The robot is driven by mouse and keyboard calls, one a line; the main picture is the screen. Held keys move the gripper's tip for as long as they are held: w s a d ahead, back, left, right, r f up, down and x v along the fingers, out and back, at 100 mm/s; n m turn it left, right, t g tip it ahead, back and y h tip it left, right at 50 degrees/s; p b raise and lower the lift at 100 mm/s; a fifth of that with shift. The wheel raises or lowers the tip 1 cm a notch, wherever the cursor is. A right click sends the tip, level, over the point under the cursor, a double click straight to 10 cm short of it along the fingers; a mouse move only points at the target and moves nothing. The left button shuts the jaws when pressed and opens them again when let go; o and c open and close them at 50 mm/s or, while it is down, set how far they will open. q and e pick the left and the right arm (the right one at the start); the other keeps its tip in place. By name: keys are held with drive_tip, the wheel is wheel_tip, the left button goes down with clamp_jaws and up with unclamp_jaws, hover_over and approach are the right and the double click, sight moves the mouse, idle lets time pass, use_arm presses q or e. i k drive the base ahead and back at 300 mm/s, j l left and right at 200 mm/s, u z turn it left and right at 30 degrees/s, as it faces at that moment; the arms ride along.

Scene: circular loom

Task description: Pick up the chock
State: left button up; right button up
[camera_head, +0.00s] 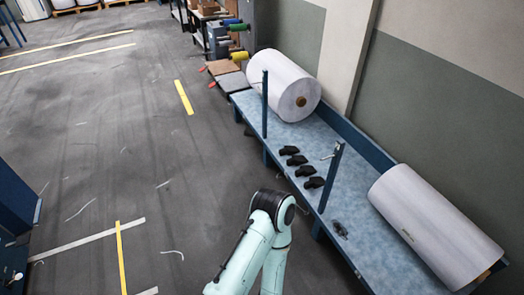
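Several small black chocks lie in a row along the front edge of a long blue bench (375,225). The farthest is a chock (289,150), then come a second chock (297,160), a third chock (306,171) and the nearest chock (314,183). They look separate from one another. A bent pale green arm of mine rises at the bottom centre, in front of the bench, apart from the chocks. Neither of my grippers shows.
A large white roll (284,85) lies at the bench's far end and another white roll (435,225) at its near end. Two blue posts (331,178) stand at its front edge. A small dark item (340,230) lies near the front edge. The floor left is mostly clear.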

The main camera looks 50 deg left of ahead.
sight(314, 182)
drive_tip(key=u, duration=1.5)
